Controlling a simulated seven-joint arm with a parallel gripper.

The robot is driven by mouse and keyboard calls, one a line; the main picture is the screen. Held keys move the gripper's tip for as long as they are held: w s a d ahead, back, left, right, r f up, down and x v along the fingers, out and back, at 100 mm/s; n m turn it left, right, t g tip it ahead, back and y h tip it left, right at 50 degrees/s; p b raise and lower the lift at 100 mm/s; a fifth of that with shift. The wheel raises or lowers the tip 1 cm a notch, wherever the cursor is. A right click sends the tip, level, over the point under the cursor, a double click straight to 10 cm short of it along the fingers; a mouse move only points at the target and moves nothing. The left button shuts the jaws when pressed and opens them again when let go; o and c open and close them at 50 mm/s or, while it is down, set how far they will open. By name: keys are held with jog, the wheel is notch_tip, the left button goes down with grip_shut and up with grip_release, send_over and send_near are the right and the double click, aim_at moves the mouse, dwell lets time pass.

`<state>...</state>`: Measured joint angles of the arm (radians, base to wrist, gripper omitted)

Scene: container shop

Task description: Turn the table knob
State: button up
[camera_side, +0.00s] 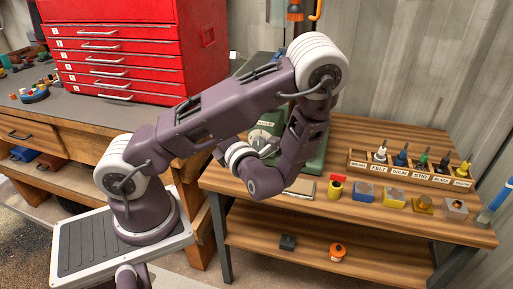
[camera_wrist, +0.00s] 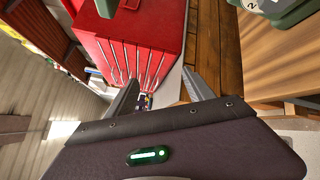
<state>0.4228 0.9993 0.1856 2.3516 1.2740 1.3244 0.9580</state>
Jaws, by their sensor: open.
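A green machine (camera_side: 317,160) stands on the wooden table behind my arm, which covers most of it. Part of a green body with a white round mark reading 2 shows at the top right of the wrist view (camera_wrist: 285,14). I cannot make out the table knob for certain in either view. My gripper (camera_wrist: 161,76) is open, with its two grey fingers spread apart and nothing seen between them. It points toward the red tool chest side, with the green body off to its right. In the side view the fingers are hidden behind my arm.
A red tool chest (camera_side: 125,45) stands on the left bench; it also shows in the wrist view (camera_wrist: 130,32). A labelled wooden rack (camera_side: 400,175) holds several small bottles at the table's right. Several small coloured blocks stand before it. An orange item (camera_side: 337,251) lies on the lower shelf.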

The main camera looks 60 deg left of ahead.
jog(key=w+f+m+t, duration=0.6)
jog(key=m+t, duration=0.3)
jog(key=m, duration=0.5)
jog(key=m+t+h, duration=0.4)
jog(key=m+h, duration=0.1)
jog(key=m, duration=0.4)
send_near(258, 145)
jog(key=x, duration=0.9)
jog(key=shift+s, duration=0.1)
grip_shut()
